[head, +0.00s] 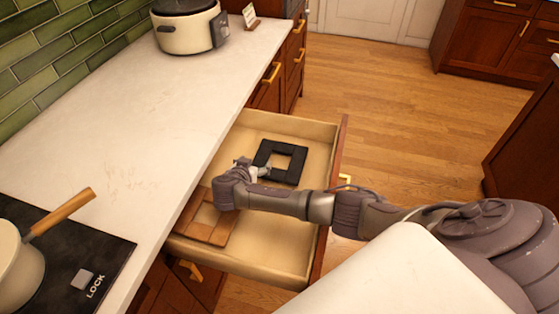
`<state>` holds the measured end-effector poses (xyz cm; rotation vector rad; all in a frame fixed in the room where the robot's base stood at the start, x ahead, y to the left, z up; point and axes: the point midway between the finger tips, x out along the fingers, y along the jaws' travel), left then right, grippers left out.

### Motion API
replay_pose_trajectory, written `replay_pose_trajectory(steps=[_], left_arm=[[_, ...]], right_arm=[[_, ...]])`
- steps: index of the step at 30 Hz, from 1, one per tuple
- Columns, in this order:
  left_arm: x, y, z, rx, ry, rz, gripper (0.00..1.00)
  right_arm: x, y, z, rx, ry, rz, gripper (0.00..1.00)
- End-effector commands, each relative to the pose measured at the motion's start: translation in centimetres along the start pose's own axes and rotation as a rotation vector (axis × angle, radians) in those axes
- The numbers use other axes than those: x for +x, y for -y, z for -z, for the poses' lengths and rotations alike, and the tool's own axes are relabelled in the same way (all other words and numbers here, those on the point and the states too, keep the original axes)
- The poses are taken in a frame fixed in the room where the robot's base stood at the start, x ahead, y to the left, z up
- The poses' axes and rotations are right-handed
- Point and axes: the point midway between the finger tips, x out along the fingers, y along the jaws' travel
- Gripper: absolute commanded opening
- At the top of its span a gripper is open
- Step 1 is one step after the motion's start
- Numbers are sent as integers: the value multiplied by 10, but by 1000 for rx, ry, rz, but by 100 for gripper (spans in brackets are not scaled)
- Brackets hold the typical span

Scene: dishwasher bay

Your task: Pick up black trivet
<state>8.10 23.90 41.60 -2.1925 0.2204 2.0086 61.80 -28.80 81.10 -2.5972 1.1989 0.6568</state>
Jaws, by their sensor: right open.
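The black trivet (269,147), a square frame with a square hole, lies in the open drawer (310,131). A brown wooden trivet (206,226) of similar shape lies nearer in the same drawer, partly covered by my right arm. My right gripper (257,165) is over the drawer, open, at the near left edge of the black trivet. It overlaps that edge in the picture; I cannot tell whether it touches. My left gripper is not in view.
The drawer front (331,190) and side walls surround the trivets. The pale countertop (130,140) runs along the left, with a cooker (185,30) at the back and a pan (18,265) on the black hob (85,250). Wooden floor (400,120) is clear beyond the drawer.

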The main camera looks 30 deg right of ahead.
Motion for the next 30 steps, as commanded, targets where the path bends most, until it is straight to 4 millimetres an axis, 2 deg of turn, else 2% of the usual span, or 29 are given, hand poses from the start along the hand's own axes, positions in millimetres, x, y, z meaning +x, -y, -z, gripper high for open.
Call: replay_pose_trajectory(steps=[1,5,10,18,28,30], left_arm=[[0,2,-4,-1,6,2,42],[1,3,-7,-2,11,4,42],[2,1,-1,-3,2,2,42],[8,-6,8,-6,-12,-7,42],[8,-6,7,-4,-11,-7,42],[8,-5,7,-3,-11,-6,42]], right_arm=[[9,0,0,-1,-1,-2,79],[21,0,0,-1,0,0,79],[35,0,-1,-2,0,-2,79],[73,0,-2,-2,2,-1,79],[79,0,-1,-1,2,1,79],[79,0,-1,-1,3,1,68]])
